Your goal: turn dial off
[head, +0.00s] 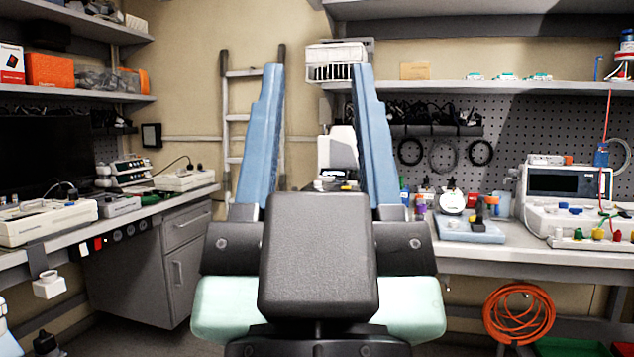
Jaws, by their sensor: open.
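My gripper (316,70) fills the middle of the head view. Its two blue fingers point up and away from me, well apart, with nothing held between them. I cannot clearly make out a dial or tell its setting. On the right bench, a device with a screen (566,182) stands behind a white unit (575,217) with several coloured parts on its front. White and grey devices (48,222) stand on the left bench, their controls too small to read. The gripper appears apart from all of these devices. A white object (338,150) shows between the fingers, partly hidden.
The left bench (205,192) and right bench (465,250) flank me, with shelves above both. A ladder (228,130) leans at the back wall. An orange coiled hose (519,313) hangs under the right bench. Some floor is free at left.

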